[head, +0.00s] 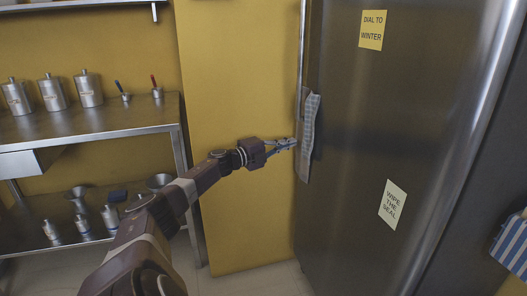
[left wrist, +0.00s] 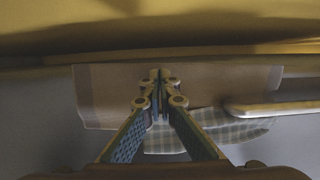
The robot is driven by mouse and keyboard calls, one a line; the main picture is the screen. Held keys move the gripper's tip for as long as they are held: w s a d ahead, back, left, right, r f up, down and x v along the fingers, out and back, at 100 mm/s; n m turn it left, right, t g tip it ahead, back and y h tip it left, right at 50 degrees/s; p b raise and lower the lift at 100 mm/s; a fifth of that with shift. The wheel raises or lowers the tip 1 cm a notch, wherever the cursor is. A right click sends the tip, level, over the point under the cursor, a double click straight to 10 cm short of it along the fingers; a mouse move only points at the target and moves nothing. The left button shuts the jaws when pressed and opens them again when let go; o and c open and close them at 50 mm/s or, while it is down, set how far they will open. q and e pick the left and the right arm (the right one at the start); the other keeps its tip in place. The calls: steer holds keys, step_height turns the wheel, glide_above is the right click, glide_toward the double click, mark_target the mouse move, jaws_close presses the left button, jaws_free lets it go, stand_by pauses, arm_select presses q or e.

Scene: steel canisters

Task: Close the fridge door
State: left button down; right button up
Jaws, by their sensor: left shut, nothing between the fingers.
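The fridge door (head: 385,130) is a tall dark steel panel filling the right half of the head view. I cannot tell whether a gap is left at its edge. A grey checked towel (head: 309,125) hangs at its left edge, by the upright handle (head: 302,50). My left gripper (head: 293,143) is shut and empty, its tips at or just beside the towel; contact is unclear. In the left wrist view the closed fingertips (left wrist: 160,78) point towards the yellow wall, with the checked towel (left wrist: 235,130) behind the fingers. My right gripper is out of view.
A steel shelf unit (head: 90,127) with several canisters (head: 52,92) stands at the left, against a yellow wall (head: 235,80). Notes (head: 372,30) stick to the door. A blue-striped cloth (head: 512,246) hangs at the right edge. Some floor (head: 255,282) shows below.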

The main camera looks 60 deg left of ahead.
arm_select(q)
steer(key=s+a, duration=0.1)
steer(key=s, duration=1)
steer(key=shift+s+a+f, duration=0.15)
steer(key=shift+s+a, duration=0.05)
steer(key=shift+s, duration=0.05)
stand_by(0.3)
